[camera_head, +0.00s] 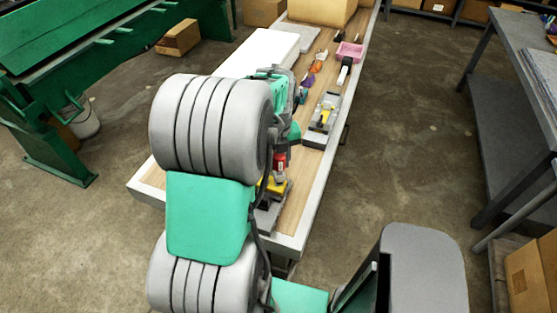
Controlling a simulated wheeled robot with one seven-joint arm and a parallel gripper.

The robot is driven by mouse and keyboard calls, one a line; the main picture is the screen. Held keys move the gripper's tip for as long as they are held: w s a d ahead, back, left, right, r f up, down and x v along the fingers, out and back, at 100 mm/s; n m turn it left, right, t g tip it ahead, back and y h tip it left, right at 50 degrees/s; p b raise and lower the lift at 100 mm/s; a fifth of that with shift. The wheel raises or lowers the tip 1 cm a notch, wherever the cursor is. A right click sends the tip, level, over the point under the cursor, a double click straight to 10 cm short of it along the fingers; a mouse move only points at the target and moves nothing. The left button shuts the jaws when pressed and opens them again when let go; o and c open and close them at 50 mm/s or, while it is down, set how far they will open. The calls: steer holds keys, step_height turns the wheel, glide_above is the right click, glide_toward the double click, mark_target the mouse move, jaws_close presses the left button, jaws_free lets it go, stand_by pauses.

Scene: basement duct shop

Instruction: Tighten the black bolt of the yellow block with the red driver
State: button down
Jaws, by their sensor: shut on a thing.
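The red driver (280,164) stands roughly upright at the near part of the workbench, just right of my arm. My gripper (281,152) is shut on it from above; its fingers are small and mostly hidden by my arm. The yellow block (276,185) is directly below the driver, on a grey base (268,213), and is partly covered by my arm. The black bolt cannot be made out. Whether the driver's tip touches the bolt cannot be told from this view.
The wooden workbench (293,212) runs away from me. A grey holder (322,122) with another yellow piece stands farther right. Beyond it lie a black-and-white item (345,70), a pink tray (349,51) and small tools. A white box (262,52) fills the bench's left side.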

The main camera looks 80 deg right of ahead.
steer(key=shift+f+b, duration=0.6)
steer(key=shift+f, duration=0.35)
stand_by(0.5)
steer(key=m, duration=0.3)
steer(key=shift+s, duration=0.1)
stand_by(0.3)
steer(key=shift+n, duration=0.6)
steer(key=shift+r+p, duration=1.95)
steer(key=shift+r, duration=0.6)
steer(key=c, duration=1.5)
jaws_free()
jaws_close()
